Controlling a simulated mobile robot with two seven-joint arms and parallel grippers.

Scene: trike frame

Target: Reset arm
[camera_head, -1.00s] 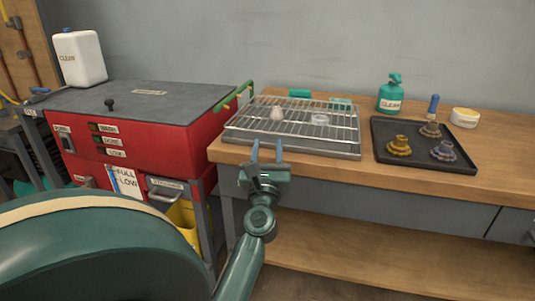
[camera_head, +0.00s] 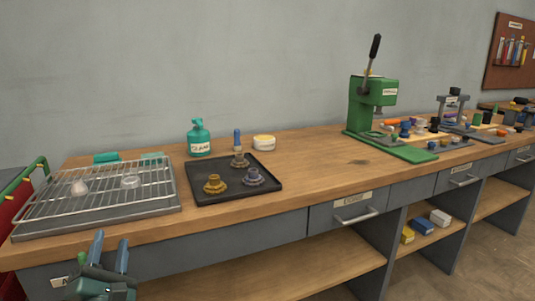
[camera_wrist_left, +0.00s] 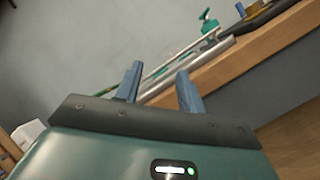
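My left gripper (camera_head: 108,253) shows at the lower left of the head view, in front of the bench edge and below the wire rack. Its two blue fingers are apart with nothing between them. In the left wrist view the same fingers (camera_wrist_left: 160,90) stand apart and empty, with the bench edge beyond them. My right gripper is in neither view.
A wire rack (camera_head: 150,205) with a small whitish piece (camera_head: 78,188) and a clear ring (camera_head: 130,181) lies on the wooden bench (camera_head: 310,172). A black tray (camera_head: 203,191) holds brass and grey parts. Mid-bench is clear.

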